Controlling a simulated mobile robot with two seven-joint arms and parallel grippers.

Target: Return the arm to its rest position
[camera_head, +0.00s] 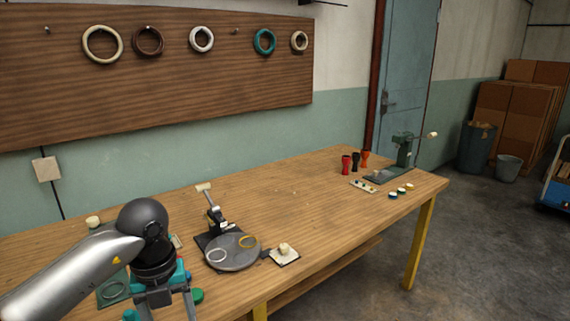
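My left arm comes in from the left, and its gripper (166,312) points down at the bottom edge of the view, over the table's near left part. Its two grey fingers stand apart with a gap between them, and I see nothing held. The fingertips are cut off by the frame edge. The arm covers part of a green board (110,291) on the table. My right arm and gripper are not in view.
The table's middle is mostly clear. Rings hang on the wall board (180,75).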

